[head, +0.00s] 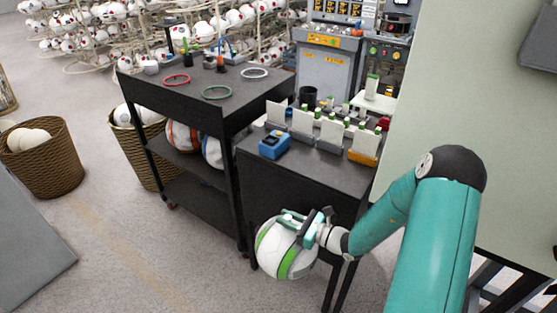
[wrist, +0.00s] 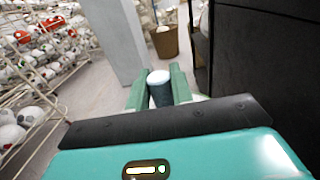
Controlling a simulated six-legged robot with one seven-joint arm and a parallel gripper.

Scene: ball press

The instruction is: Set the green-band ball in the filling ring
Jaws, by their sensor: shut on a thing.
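The green-band ball (head: 271,245), white with a bright green stripe, hangs in front of the low dark cabinet in the head view. My gripper (head: 303,222) is shut on it at its upper right side. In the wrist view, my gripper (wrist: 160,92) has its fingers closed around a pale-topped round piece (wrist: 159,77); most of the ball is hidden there. On the dark cart's top lie a red ring (head: 177,79), a green ring (head: 217,93) and a white ring (head: 254,73), all empty. I cannot tell which is the filling ring.
The cart (head: 192,108) carries small tools on top and banded balls on its lower shelf. The low cabinet (head: 345,176) holds a blue device (head: 274,145) and card stands. Wicker baskets (head: 42,165) stand left. Floor left of the cart is partly clear.

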